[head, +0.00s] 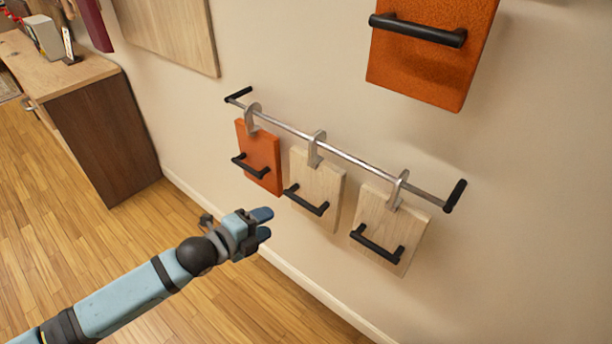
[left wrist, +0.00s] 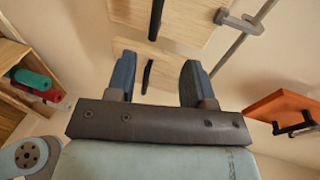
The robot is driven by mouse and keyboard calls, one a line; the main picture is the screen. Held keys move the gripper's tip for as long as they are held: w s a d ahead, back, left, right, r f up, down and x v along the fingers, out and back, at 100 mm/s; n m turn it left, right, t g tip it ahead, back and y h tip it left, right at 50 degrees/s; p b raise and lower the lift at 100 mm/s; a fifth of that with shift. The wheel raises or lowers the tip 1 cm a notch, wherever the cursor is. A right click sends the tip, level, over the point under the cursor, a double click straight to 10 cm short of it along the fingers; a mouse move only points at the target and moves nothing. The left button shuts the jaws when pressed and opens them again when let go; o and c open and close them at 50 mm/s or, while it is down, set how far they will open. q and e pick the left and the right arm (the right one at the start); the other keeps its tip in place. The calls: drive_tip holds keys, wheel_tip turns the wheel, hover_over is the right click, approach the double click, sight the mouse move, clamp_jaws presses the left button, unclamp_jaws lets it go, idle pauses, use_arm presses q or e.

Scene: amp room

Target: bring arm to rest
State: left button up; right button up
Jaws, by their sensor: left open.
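My left gripper (head: 264,224) is open and empty in the head view, in front of the wall and to the lower left of the hanging panels. Its two blue fingers stand apart in the left wrist view (left wrist: 160,82). The middle pale wood panel (head: 318,188) with a black handle hangs up and right of the gripper, apart from it in the head view. The orange panel (head: 258,155) hangs above the gripper, also with a black handle. My right gripper does not show.
A metal rail (head: 345,153) on the wall carries the panels on hooks. Another pale panel (head: 391,229) hangs at its right. A larger orange panel (head: 430,58) is higher up. A wooden cabinet (head: 100,130) stands at the left. The wooden floor (head: 50,240) is clear.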

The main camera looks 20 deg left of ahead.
use_arm(q)
drive_tip(key=s+d+f+n+g+y, duration=0.1)
drive_tip(key=s+d+f+n+y, duration=0.1)
drive_tip(key=s+d+f+n, duration=0.5)
drive_tip(key=s+d+f+n+g+y, duration=0.1)
drive_tip(key=s+f+n, duration=0.3)
drive_tip(key=s+n, duration=0.7)
wheel_tip(320, 180, up, 16)
drive_tip(key=a+n+p, duration=0.1)
drive_tip(key=p, duration=2.1)
drive_tip(key=shift+w+a+n, duration=0.2)
drive_tip(key=shift+a+n, duration=0.2)
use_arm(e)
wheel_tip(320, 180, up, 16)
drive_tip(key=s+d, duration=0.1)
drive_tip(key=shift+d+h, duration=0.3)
use_arm(q)
drive_tip(key=shift+r, duration=0.15)
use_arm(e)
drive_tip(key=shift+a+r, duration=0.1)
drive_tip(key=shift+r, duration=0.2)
